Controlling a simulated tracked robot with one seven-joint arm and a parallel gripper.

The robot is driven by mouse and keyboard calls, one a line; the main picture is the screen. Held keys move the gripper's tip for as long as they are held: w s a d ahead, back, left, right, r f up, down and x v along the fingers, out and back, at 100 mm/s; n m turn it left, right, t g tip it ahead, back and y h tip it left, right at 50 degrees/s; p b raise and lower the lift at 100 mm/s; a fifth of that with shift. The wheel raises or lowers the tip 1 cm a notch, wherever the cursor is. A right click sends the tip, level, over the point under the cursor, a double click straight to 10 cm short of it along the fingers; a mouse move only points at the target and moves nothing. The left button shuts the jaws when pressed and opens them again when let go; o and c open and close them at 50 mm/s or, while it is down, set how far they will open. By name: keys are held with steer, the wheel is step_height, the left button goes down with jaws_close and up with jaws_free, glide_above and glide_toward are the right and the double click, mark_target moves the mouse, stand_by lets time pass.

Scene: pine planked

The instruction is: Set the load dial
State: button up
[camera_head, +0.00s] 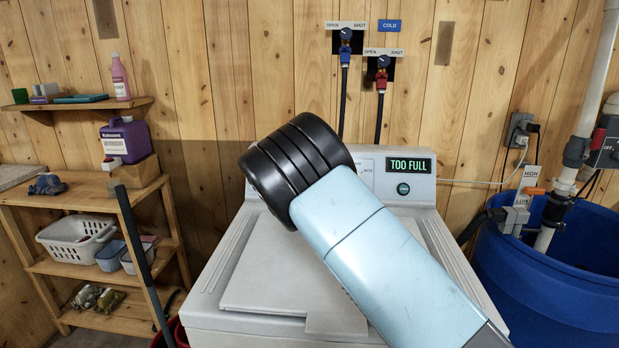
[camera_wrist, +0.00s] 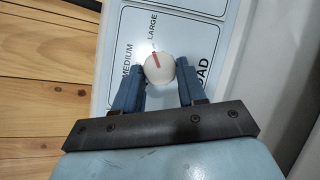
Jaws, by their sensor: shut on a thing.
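In the wrist view, the load dial (camera_wrist: 160,73) is a round, pale knob with a red pointer line. The line points toward the top of the picture, near the word LARGE. MEDIUM is printed to its left, and part of LOAD shows to its right. My gripper (camera_wrist: 159,66) has its two blue fingers shut on the dial, one at each side. In the head view, the white washing machine (camera_head: 262,262) stands ahead, and its display (camera_head: 410,165) reads TOO FULL. My arm hides the dial and gripper there.
A blue barrel (camera_head: 545,295) with a pipe stands at the right. A wooden shelf unit (camera_head: 75,205) with a white basket (camera_head: 75,240) stands at the left. Blue and red taps (camera_head: 345,50) hang on the wall above the machine.

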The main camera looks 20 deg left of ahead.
steer(key=shift+d+f+m, duration=0.15)
steer(key=shift+f+m, duration=0.05)
steer(key=shift+m, duration=0.2)
steer(key=o, duration=1.1)
steer(key=shift+r, duration=0.1)
steer(key=shift+c, duration=0.2)
steer(key=v, duration=1.3)
steer(key=shift+s+a+r, duration=0.2)
steer(key=shift+a+r, duration=0.05)
